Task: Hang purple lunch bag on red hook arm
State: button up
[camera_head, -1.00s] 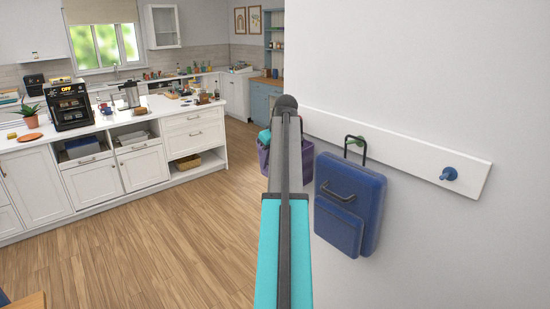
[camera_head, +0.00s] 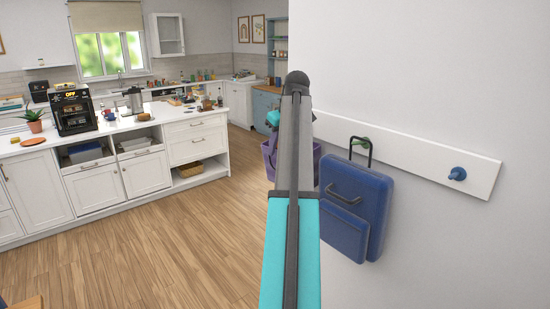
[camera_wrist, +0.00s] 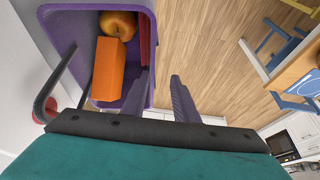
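The purple lunch bag (camera_wrist: 62,18) is open-topped and fills the upper left of the wrist view. It holds an orange box (camera_wrist: 110,68) and a round orange-brown fruit (camera_wrist: 118,25). Its dark handle (camera_wrist: 44,92) arches at the left, close to a red piece (camera_wrist: 38,116) that looks like the red hook arm; whether the handle rests on it I cannot tell. My gripper (camera_wrist: 162,88) has its fingers apart, one beside the bag's wall, the other over open floor. In the head view the bag (camera_head: 268,157) is partly hidden behind my arm, below my teal gripper (camera_head: 273,116).
A white wall rail (camera_head: 410,165) carries a blue hook (camera_head: 457,174) and a green hook (camera_head: 357,148). A blue bag (camera_head: 357,203) hangs by its handle at the green hook, just right of my arm. The wooden floor (camera_head: 150,250) is clear at left; a white counter (camera_head: 110,140) stands beyond.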

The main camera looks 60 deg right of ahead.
jog(key=shift+b+v, duration=0.85)
jog(key=shift+v, duration=2)
